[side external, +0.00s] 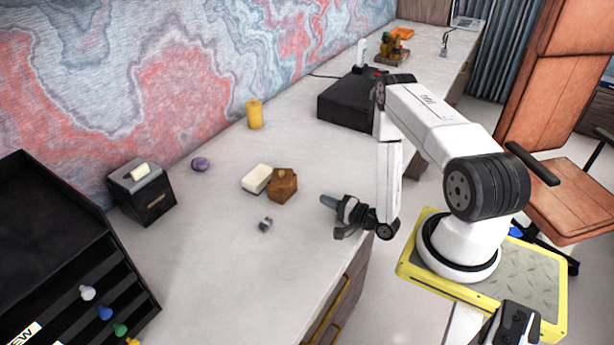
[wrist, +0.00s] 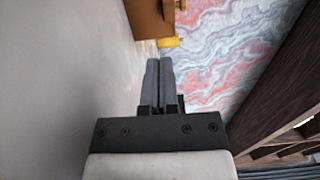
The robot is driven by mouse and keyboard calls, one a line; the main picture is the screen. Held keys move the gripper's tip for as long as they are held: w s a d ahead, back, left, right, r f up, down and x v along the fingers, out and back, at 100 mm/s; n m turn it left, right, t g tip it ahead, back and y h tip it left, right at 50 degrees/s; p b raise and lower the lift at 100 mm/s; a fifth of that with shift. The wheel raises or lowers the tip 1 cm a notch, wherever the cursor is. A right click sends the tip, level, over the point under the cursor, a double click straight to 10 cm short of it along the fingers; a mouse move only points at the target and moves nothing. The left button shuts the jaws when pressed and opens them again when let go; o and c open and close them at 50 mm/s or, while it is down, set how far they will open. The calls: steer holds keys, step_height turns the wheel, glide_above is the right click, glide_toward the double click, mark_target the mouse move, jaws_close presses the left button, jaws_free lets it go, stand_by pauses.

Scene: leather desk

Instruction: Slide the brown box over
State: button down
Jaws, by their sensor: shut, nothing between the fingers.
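The brown box (side external: 283,186) sits on the pale desktop (side external: 215,270), right beside a cream block (side external: 257,178). A small knob or flap shows on its top. In the wrist view the brown box (wrist: 147,18) is at the top edge, beyond the fingertips and cut off by the frame. My gripper (side external: 327,201) is low over the desk, to the right of the box and apart from it. In the wrist view my gripper (wrist: 160,62) has its two fingers together with nothing between them.
A small grey object (side external: 265,224) lies in front of the box. A purple ball (side external: 200,164), dark dispenser (side external: 142,192) and yellow cylinder (side external: 254,114) stand toward the wall. A black box (side external: 345,103) is farther back. A dark drawer unit (side external: 60,240) is at left.

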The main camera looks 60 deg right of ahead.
mark_target(291, 196)
steer(key=w, duration=1)
steer(key=shift+w, duration=1.35)
steer(key=shift+s, duration=0.1)
steer(key=s, duration=1.3)
steer(key=shift+s, duration=0.4)
steer(key=shift+w, duration=0.1)
